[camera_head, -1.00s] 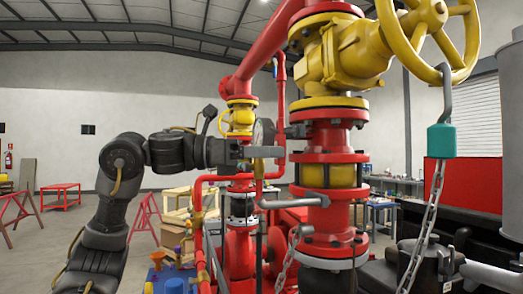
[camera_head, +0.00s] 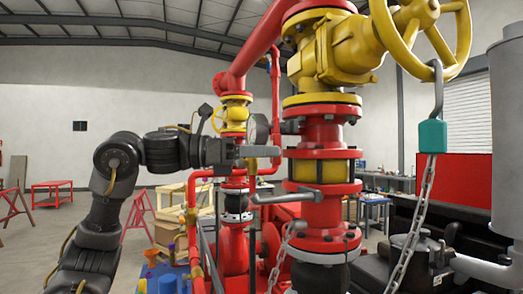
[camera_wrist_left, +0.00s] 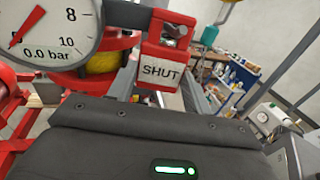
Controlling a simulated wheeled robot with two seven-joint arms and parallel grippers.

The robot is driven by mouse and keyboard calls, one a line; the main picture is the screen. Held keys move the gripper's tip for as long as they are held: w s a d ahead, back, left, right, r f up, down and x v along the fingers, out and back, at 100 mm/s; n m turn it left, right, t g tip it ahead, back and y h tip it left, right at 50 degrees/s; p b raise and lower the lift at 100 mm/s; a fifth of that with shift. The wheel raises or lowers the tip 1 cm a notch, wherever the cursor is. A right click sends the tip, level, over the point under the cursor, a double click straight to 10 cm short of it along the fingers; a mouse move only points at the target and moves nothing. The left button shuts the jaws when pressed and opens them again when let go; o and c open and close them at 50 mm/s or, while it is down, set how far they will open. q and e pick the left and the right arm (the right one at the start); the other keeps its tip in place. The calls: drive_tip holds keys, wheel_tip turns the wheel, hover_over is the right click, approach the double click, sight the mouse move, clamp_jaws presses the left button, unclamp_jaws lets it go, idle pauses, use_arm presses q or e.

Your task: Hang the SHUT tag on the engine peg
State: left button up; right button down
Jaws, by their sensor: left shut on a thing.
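The SHUT tag (camera_wrist_left: 161,72), a red piece with a white label, shows at the top centre of the left wrist view. My left gripper (camera_head: 262,151) is shut on it, with grey finger parts on both sides of it in the wrist view. In the head view the gripper points right in front of the red pipework, and I cannot make out the tag there. I cannot pick out the engine peg in either view. My right gripper is not in view.
A pressure gauge (camera_wrist_left: 50,28) reading 0.0 bar is close to the left gripper. A thick red pipe column (camera_head: 319,240) with a yellow valve (camera_head: 325,55) stands right of it. A teal padlock (camera_head: 432,136) and chain hang further right, above black machinery.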

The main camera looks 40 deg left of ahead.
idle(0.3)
use_arm(q)
drive_tip(key=o, duration=1)
drive_tip(key=b+v, duration=0.2)
drive_tip(key=v, duration=0.9)
drive_tip(key=shift+b, duration=0.4)
drive_tip(key=shift+w, duration=0.1)
